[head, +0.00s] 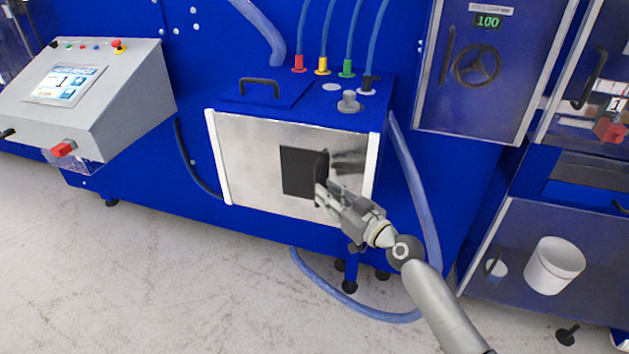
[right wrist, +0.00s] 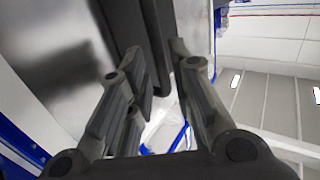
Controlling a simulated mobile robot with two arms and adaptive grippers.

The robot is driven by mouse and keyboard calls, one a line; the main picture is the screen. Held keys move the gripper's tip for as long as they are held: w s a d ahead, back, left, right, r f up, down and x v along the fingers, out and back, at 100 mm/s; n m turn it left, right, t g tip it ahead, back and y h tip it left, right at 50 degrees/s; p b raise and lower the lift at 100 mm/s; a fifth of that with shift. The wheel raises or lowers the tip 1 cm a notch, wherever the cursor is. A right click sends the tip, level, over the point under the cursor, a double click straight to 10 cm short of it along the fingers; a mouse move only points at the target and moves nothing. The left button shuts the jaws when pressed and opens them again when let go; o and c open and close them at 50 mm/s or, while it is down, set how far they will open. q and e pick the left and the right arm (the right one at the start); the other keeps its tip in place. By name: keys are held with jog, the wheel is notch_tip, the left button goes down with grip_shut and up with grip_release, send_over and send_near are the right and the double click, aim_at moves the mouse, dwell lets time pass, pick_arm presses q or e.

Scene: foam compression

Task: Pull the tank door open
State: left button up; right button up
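The tank (head: 300,105) is a blue box with a silver front door (head: 250,160). A black handle (head: 304,172) stands on the right half of this door, which looks closed. My right gripper (head: 322,190) is at the handle's right edge in the head view. In the right wrist view my right gripper (right wrist: 157,60) has its fingers apart, with the dark handle (right wrist: 150,35) reaching between their tips. I cannot see firm contact on both sides. My left gripper is not in view.
Blue hoses with coloured fittings (head: 322,66) rise from the tank top, beside a lid with a black handle (head: 260,86). A grey control console (head: 90,95) stands left. A blue hose (head: 415,200) hangs right of the tank. The floor (head: 150,270) in front is clear.

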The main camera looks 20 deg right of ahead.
aim_at(317, 205)
jog(key=shift+x, duration=2.45)
grip_shut()
